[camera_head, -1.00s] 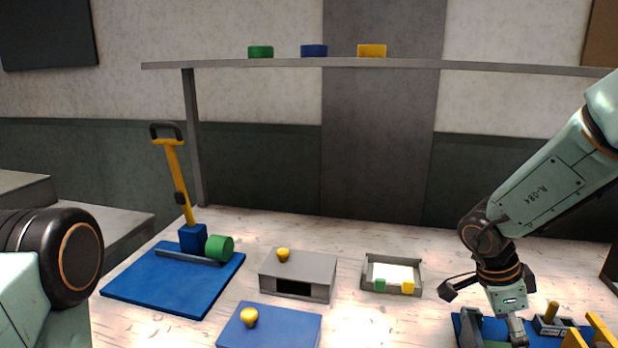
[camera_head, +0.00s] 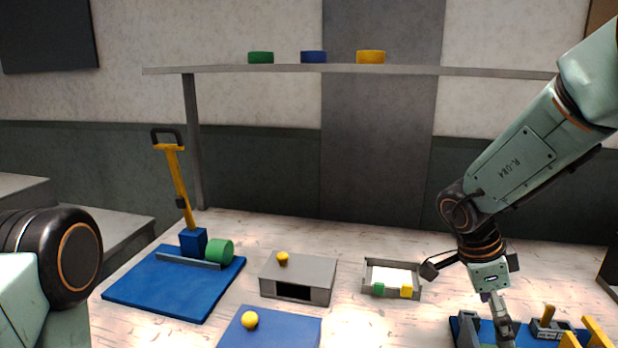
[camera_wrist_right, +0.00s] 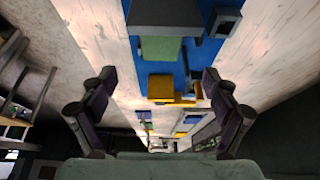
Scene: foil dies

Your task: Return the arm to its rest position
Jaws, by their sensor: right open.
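My right arm comes in from the right in the head view and bends down over the right part of the table. My right gripper (camera_head: 492,292) hangs just above the left part of a blue board at the table's front right; its fingertips are hard to make out there. In the right wrist view my right gripper (camera_wrist_right: 158,92) is open, its fingers wide apart with nothing between them. Beyond them show the blue board (camera_wrist_right: 190,58), a green block (camera_wrist_right: 160,47) and a yellow part (camera_wrist_right: 170,88).
A tray (camera_head: 392,262) with green and yellow blocks stands left of my right gripper. A grey box (camera_head: 315,270) with a yellow knob and a blue press with a yellow lever (camera_head: 178,185) stand further left. A shelf (camera_head: 230,70) with three discs spans the back.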

